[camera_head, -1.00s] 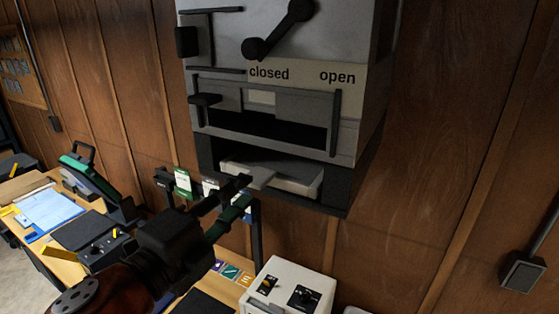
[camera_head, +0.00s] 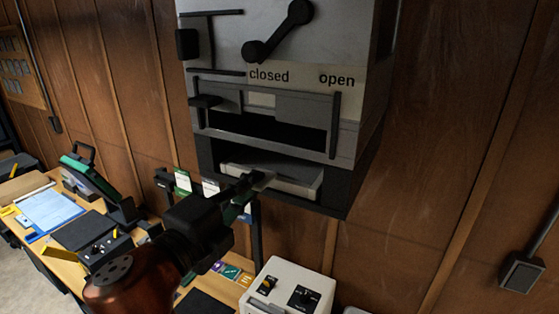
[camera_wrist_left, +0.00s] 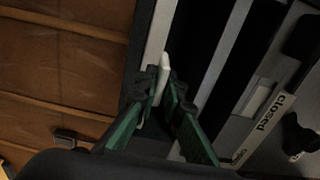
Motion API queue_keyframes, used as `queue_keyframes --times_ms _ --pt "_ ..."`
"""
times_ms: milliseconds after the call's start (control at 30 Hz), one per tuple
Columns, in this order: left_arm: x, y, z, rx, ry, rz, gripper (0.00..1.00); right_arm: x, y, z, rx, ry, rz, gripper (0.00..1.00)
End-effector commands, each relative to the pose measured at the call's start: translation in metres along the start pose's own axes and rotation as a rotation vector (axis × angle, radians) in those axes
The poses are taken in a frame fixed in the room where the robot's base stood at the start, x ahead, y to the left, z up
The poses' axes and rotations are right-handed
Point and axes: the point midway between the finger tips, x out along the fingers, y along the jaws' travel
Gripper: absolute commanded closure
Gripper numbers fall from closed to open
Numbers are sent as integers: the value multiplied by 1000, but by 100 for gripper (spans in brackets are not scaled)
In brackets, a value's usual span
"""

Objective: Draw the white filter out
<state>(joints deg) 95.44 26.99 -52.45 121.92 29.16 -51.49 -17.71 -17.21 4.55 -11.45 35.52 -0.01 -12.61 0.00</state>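The white filter (camera_head: 296,181) is a pale flat slab in the lower slot of the grey wall unit (camera_head: 350,142). Its front tab is mostly covered by my left gripper (camera_head: 256,180) in the head view. In the left wrist view, the pale tab (camera_wrist_left: 165,66) stands between the fingertips of my left gripper (camera_wrist_left: 163,86). The dark tips lie close on both sides of the tab, and the gripper looks shut on it. The filter still sits inside the slot. My right gripper is not in view.
A lever (camera_head: 278,32) on the unit sits above the words closed and open. A white box with knobs (camera_head: 287,290) stands below. A desk (camera_head: 75,255) with a clipboard is at the left.

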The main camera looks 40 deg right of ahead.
Motion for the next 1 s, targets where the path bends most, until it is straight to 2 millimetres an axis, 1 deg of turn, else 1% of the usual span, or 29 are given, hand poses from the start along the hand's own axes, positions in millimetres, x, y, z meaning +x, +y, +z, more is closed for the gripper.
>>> queue_keyframes --times_ms 33,100,533,1000 --pt "0 0 0 0 0 0 97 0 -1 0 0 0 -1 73" --pt "0 0 0 0 0 0 100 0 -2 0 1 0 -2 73" --pt "-2 0 0 0 -1 -1 100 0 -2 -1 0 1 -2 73" --pt "-37 0 0 1 0 0 100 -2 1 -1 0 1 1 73"
